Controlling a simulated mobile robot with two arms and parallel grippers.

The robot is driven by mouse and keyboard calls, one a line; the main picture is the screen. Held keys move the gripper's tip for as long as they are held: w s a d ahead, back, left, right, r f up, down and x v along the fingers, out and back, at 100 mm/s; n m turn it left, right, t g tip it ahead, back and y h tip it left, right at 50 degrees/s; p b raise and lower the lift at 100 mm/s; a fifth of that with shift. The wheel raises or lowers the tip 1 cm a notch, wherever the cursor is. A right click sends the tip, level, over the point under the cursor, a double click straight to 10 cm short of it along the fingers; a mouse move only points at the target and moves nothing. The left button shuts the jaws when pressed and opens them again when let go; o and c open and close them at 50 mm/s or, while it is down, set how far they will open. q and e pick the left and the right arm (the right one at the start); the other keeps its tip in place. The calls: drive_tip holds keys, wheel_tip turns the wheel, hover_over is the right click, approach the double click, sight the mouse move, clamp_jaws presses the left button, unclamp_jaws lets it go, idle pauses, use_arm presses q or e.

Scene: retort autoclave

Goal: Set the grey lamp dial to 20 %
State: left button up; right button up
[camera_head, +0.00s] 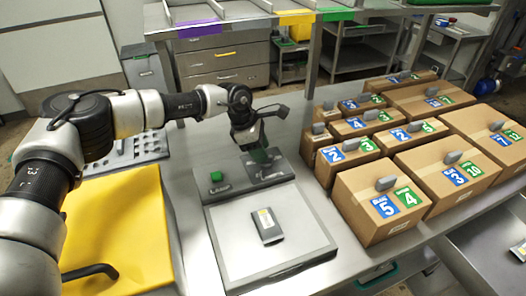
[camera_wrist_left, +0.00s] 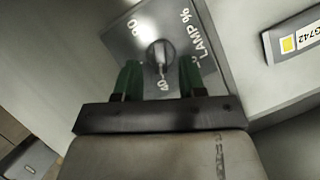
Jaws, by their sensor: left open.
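The grey lamp dial (camera_wrist_left: 158,53) is a round knob with a raised bar grip, on a grey plate marked "LAMP %" (camera_wrist_left: 200,35) in the left wrist view. Small numbers are printed around it; its exact setting is not clear. My left gripper (camera_wrist_left: 160,75) is open, with its two green-tipped fingers on either side of the knob's near side, apart from it as far as I can see. In the head view my left gripper (camera_head: 262,157) hangs over the dial's dark housing (camera_head: 270,175) and hides the dial. My right gripper is not in view.
A green button (camera_head: 216,177) sits left of the dial housing. A flat pale panel (camera_head: 240,250) in front bears a small labelled grey block (camera_head: 267,226). Numbered cardboard boxes (camera_head: 370,230) stand to the right. A yellow cover (camera_head: 125,235) with a black handle is at the left.

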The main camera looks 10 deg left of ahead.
use_arm(q)
drive_tip(key=shift+x, duration=1.15)
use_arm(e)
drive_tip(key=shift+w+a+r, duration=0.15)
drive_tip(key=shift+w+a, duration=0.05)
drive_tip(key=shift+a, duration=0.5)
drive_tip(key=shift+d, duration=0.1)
use_arm(q)
clamp_jaws()
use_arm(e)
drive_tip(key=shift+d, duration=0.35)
use_arm(q)
drive_tip(key=shift+s, duration=0.1)
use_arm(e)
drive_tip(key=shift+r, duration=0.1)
